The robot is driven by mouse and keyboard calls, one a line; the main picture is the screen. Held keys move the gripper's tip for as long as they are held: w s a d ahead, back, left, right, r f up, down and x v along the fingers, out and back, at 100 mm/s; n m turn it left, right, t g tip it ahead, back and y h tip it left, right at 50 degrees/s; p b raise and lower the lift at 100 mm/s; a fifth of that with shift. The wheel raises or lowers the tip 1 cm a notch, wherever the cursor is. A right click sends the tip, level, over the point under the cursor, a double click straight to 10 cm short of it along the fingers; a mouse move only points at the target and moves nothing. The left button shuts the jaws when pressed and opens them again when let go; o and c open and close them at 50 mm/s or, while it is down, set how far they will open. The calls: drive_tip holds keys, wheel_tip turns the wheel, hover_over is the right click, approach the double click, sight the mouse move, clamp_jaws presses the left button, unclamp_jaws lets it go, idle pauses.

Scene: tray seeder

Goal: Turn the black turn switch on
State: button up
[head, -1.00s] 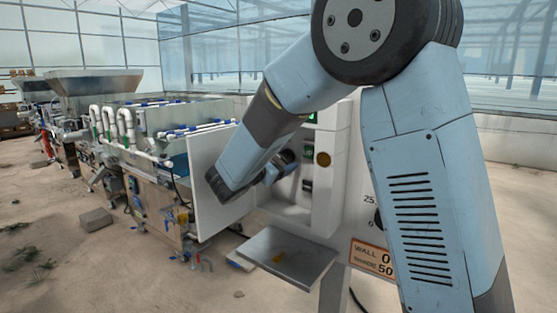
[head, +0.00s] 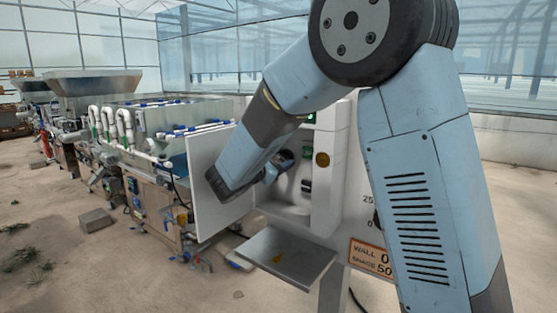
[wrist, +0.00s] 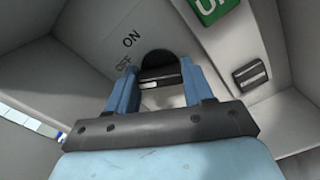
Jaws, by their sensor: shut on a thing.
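The black turn switch (wrist: 158,60) is on a grey panel in the wrist view, with the words ON and OFF printed to its left. My gripper (wrist: 160,82) has its two blue fingers on either side of the switch and is shut on it. The fingers hide part of the knob's sides, and I cannot tell surely which word it points at. In the head view my gripper (head: 284,160) is inside the open white cabinet, partly behind my forearm. The switch cannot be made out there.
The open white cabinet door (head: 207,178) stands left of my forearm. A metal shelf (head: 285,258) juts out below the opening. A green sign (wrist: 212,8) and a black rocker switch (wrist: 250,75) are right of the turn switch. An orange-framed label (head: 370,257) is on the front.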

drive_tip(key=shift+a+r, duration=0.1)
drive_tip(key=shift+m, duration=0.3)
drive_tip(key=m, duration=0.4)
drive_tip(key=shift+d, duration=0.25)
drive_tip(key=m, duration=0.4)
drive_tip(key=shift+f, duration=0.2)
drive_tip(key=shift+f+m, duration=0.15)
drive_tip(key=shift+m, duration=1.45)
drive_tip(key=shift+d, duration=0.1)
drive_tip(key=o, duration=1)
drive_tip(key=shift+o, duration=0.2)
